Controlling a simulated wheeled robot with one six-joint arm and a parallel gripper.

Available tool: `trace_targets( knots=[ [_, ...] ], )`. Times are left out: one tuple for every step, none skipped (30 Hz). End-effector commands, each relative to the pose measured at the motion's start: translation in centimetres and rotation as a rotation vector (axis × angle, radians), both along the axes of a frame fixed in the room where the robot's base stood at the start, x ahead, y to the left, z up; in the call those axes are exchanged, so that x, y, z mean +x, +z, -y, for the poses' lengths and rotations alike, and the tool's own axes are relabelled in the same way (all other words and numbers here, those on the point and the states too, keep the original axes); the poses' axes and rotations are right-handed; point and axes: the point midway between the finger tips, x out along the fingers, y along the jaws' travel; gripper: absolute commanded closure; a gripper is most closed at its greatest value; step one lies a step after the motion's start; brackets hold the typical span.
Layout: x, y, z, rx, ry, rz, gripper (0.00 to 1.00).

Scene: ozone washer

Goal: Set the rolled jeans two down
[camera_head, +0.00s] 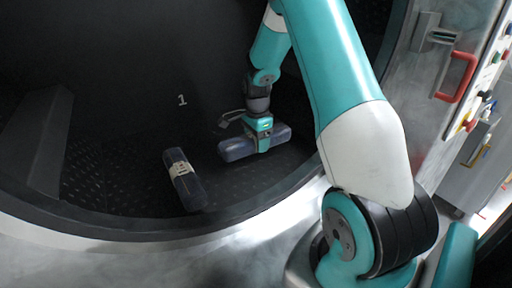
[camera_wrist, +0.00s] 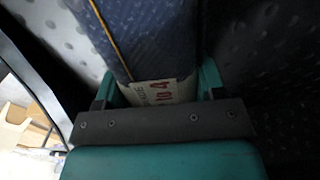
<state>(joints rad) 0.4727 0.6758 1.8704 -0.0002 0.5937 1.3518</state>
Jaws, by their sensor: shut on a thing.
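My gripper (camera_head: 262,142) is inside the drum of the washer, shut around the middle of a dark blue rolled pair of jeans (camera_head: 236,149). In the wrist view the held roll (camera_wrist: 150,35) lies between the two teal fingers, with an orange seam line and a pale label that reads in part "to 4". The roll lies crosswise, low over the drum floor; I cannot tell whether it touches the floor. A second rolled pair of jeans (camera_head: 190,191) with a pale labelled band lies on the drum floor to the left, apart from the held one.
The dark drum floor (camera_head: 118,185) has raised dots and is clear left of the second roll. A white "1" (camera_head: 182,100) marks the drum's back. The metal rim (camera_head: 235,238) curves along the front. A red handle (camera_head: 459,78) is at the right.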

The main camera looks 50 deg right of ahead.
Motion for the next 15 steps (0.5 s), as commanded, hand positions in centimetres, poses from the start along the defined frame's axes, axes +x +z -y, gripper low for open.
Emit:
trace_targets(
  knots=[
    [0.0,-0.7,0.0,0.002,0.000,-0.004,0.71],
    [0.0,-1.1,-0.1,0.002,0.000,-0.005,0.71],
    [0.0,-1.7,0.0,0.002,0.001,-0.004,0.71],
    [0.0,-2.2,-0.1,0.002,0.001,-0.005,0.71],
    [0.0,-2.5,-0.1,0.002,0.001,-0.003,0.71],
    [0.0,-2.9,-0.1,0.001,0.001,-0.002,0.71],
    [0.0,-3.0,0.0,0.000,0.001,-0.002,0.71],
    [0.0,-3.0,0.0,0.000,0.001,-0.001,0.71],
    [0.0,-3.0,0.0,0.000,0.001,0.000,0.71],
    [0.0,-3.0,0.0,0.000,0.001,0.000,0.71],
    [0.0,-3.0,0.0,0.000,0.000,0.000,0.71],
    [0.0,-3.0,0.0,0.000,0.000,0.000,0.71],
    [0.0,-3.0,0.0,0.000,0.000,0.000,0.71],
    [0.0,-3.0,0.0,0.000,0.000,0.000,0.71],
    [0.0,-3.2,0.0,0.000,0.000,0.000,0.71]
  ],
)
